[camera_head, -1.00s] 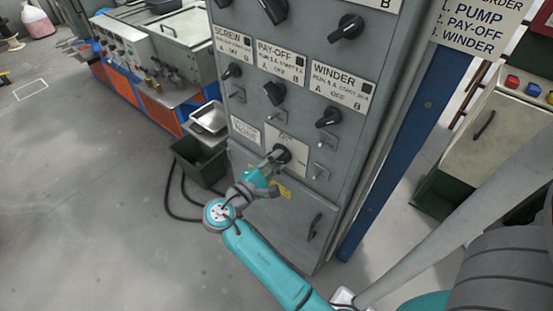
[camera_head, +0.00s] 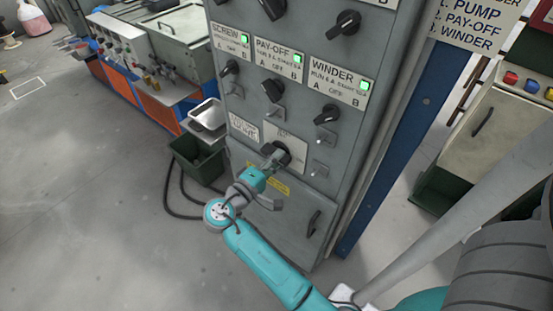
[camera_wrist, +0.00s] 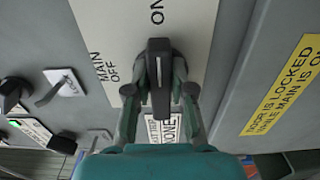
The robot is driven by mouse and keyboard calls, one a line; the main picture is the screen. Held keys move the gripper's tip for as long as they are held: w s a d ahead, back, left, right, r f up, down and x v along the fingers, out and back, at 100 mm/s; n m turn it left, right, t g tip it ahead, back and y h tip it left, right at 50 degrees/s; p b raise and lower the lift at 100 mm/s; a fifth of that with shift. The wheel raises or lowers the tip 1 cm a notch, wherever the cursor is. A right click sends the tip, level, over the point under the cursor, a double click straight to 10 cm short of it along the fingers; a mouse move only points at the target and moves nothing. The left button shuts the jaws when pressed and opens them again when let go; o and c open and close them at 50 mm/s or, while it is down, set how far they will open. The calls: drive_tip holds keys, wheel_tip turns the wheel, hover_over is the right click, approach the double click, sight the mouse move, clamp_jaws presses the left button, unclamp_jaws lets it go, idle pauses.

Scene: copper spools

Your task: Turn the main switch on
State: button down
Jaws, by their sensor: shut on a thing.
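The main switch is a black rotary knob (camera_head: 277,153) low on the grey cabinet's front panel. In the wrist view, the knob (camera_wrist: 158,75) is upright in the picture, with its white line toward the ON marking (camera_wrist: 157,12). The MAIN OFF marking (camera_wrist: 104,68) is to its left. My gripper (camera_head: 270,162) is shut on the knob. Its two fingers (camera_wrist: 160,92) sit one on each side of the handle in the wrist view.
Green lamps are lit on the SCREW (camera_head: 231,41), PAY-OFF (camera_head: 279,58) and WINDER (camera_head: 341,82) plates above. A cabinet door with a handle (camera_head: 314,223) is below. A dark green bin (camera_head: 197,162) and cables lie left of the cabinet. Open floor is at left.

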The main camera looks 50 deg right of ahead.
idle(0.4)
drive_tip(key=c, duration=1)
unclamp_jaws()
drive_tip(key=a, duration=1.2)
drive_tip(key=shift+s, duration=0.2)
drive_tip(key=shift+f, duration=0.1)
